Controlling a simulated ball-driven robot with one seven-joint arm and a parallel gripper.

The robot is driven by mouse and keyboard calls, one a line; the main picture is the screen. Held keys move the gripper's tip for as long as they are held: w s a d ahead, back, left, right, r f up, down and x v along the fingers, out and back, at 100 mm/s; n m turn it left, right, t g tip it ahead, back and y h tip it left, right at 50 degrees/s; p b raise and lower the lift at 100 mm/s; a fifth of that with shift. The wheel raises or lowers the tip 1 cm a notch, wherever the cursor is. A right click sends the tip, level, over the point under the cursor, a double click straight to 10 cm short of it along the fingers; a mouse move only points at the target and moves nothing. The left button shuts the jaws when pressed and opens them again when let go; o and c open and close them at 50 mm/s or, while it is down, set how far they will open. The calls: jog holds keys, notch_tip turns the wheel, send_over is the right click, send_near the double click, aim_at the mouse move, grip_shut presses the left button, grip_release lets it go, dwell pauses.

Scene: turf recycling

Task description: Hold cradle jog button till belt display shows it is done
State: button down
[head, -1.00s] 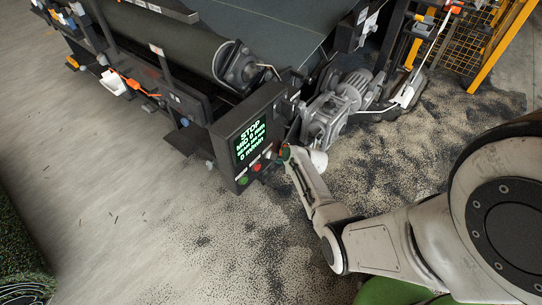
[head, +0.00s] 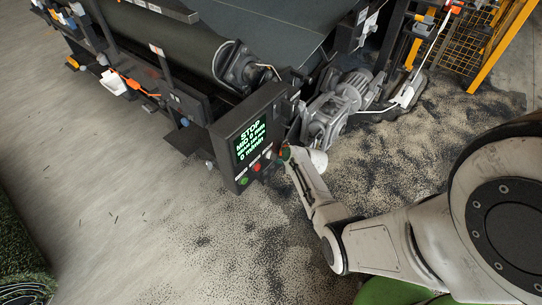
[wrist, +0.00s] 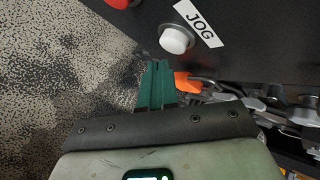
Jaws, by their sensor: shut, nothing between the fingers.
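The control box (head: 222,150) stands at the front end of the belt machine. Its lit display (head: 250,139) shows green-white text reading STOP, with zero values below. A green button (head: 243,181) and a red button (head: 257,167) are on the panel's lower edge. In the wrist view the white round jog button (wrist: 174,40) sits beside a white label reading JOG (wrist: 199,22). My gripper (wrist: 157,64) has its green fingers together and empty, with the tips just short of and to the side of the button. In the head view my gripper (head: 284,153) is right of the panel.
A grey motor (head: 335,108) is behind my gripper. The dark belt (head: 255,30) and its roller are at the back. A yellow-framed mesh guard (head: 475,45) stands at the back right.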

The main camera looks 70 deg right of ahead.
jog(key=shift+w, duration=0.15)
dwell(0.3)
jog(key=shift+w+d, duration=0.1)
jog(key=shift+w, duration=0.2)
jog(key=shift+w+d, duration=0.1)
jog(key=shift+w, duration=0.4)
dwell(2.1)
jog(key=shift+s, duration=0.1)
dwell(3.0)
jog(key=shift+s+a+p, duration=0.2)
jog(key=shift+s+p, duration=0.1)
jog(key=shift+s, duration=0.55)
jog(key=shift+s+a+p, duration=0.2)
jog(key=shift+s+p, duration=0.1)
jog(key=shift+s, duration=0.5)
jog(key=shift+s+a+p, duration=0.2)
jog(key=shift+s+p, duration=0.05)
jog(key=shift+s, duration=0.55)
jog(key=shift+s+a+p, duration=0.2)
jog(key=shift+s+p, duration=0.1)
jog(key=shift+s, duration=0.5)
